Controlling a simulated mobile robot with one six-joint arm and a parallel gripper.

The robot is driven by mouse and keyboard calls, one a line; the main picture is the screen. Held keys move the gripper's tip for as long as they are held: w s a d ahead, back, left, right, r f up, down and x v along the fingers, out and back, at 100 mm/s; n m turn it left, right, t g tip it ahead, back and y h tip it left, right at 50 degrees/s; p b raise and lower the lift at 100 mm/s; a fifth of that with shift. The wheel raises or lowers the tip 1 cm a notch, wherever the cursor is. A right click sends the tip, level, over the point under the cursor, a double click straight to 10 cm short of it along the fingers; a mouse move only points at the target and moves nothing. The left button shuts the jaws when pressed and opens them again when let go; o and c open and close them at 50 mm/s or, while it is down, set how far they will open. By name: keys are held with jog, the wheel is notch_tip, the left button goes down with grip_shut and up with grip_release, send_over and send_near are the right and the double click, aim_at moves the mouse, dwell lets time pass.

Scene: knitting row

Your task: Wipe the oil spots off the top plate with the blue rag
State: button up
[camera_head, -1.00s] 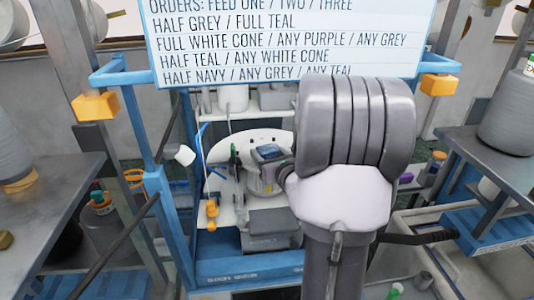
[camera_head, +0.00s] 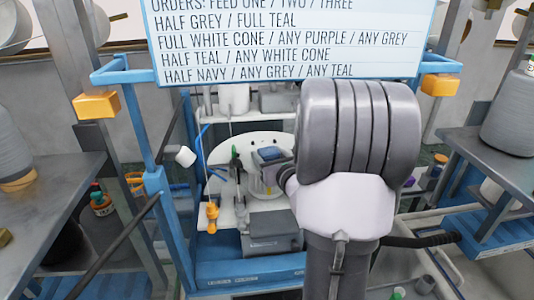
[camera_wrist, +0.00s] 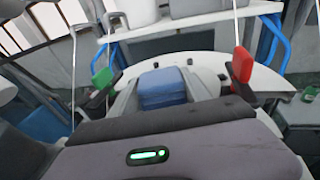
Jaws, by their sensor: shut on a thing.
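My gripper (camera_head: 274,172) is over the right part of the white round top plate (camera_head: 222,158), partly behind my arm. In the wrist view its jaws are shut on the folded blue rag (camera_wrist: 165,88), with the white plate (camera_wrist: 205,64) behind and around it. The rag also shows as a small blue patch in the head view (camera_head: 270,154). I cannot tell whether the rag touches the plate. Small dark marks show on the plate's right side in the wrist view; I cannot tell whether they are oil or fittings. My arm hides the plate's right end.
A green clip (camera_wrist: 103,77) and a red clip (camera_wrist: 241,66) stand on thin rods either side of the rag. A grey box (camera_head: 270,232) stands in front of the plate. Blue frame posts (camera_head: 160,200) and a sign (camera_head: 290,40) surround the place.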

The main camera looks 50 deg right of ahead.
jog(key=shift+w+d+f+p, duration=0.1)
jog(key=shift+w+d+p, duration=0.15)
jog(key=shift+w+d, duration=0.5)
jog(key=shift+w+d+p, duration=0.2)
jog(key=shift+w+d, duration=0.3)
jog(key=shift+w, duration=0.3)
jog(key=shift+s+a+f+b, duration=0.2)
jog(key=shift+s+a+b, duration=0.2)
jog(key=shift+s+b, duration=0.05)
jog(key=shift+s+a+r, duration=0.1)
jog(key=shift+s+a, duration=0.8)
jog(key=shift+s, duration=0.2)
jog(key=shift+w+d+r, duration=0.15)
jog(key=shift+w+d, duration=0.1)
jog(key=shift+w, duration=0.1)
jog(key=shift+w+d, duration=1.05)
jog(key=shift+w, duration=0.15)
jog(key=shift+r, duration=0.1)
jog(key=shift+s+a+f, duration=0.25)
jog(key=shift+s, duration=0.05)
jog(key=shift+s+a+b, duration=0.6)
jog(key=shift+s+a, duration=0.45)
jog(key=shift+s, duration=0.2)
jog(key=w+d, duration=0.1)
jog(key=w+d+p, duration=0.1)
jog(key=w, duration=0.1)
jog(key=shift+d+r, duration=0.15)
jog(key=shift+d, duration=0.15)
jog(key=shift+r, duration=0.1)
jog(key=shift+r, duration=0.15)
